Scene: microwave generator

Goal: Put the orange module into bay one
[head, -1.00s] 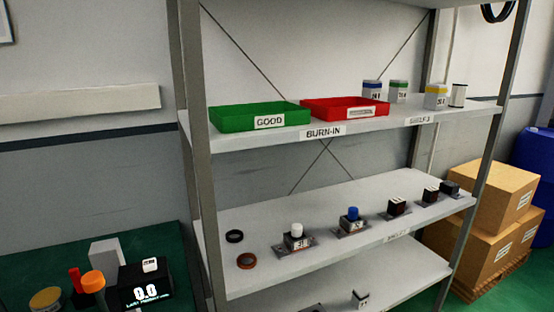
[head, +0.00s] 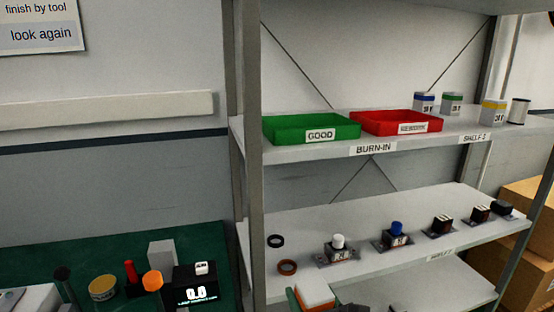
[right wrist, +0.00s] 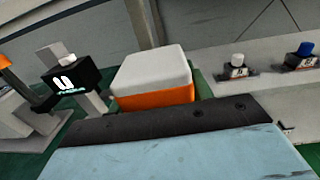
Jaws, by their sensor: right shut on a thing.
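The orange module (head: 314,293), with a white top and orange lower part, shows at the bottom of the head view, in front of the shelf rack. My right gripper (head: 318,304) is shut on it and mostly cut off by the frame's lower edge. In the right wrist view the module (right wrist: 153,78) sits just beyond a dark finger bar (right wrist: 165,122). The middle shelf (head: 400,262) carries a row of small units, including a white-capped one (head: 338,250) and a blue-capped one (head: 396,236). I cannot read which place is bay one. My left gripper is not in view.
A green tray (head: 285,133) and a red tray (head: 375,126) stand on the upper shelf. A rack post (head: 246,200) rises at the left. A green bench with a black display (head: 196,285) is at lower left.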

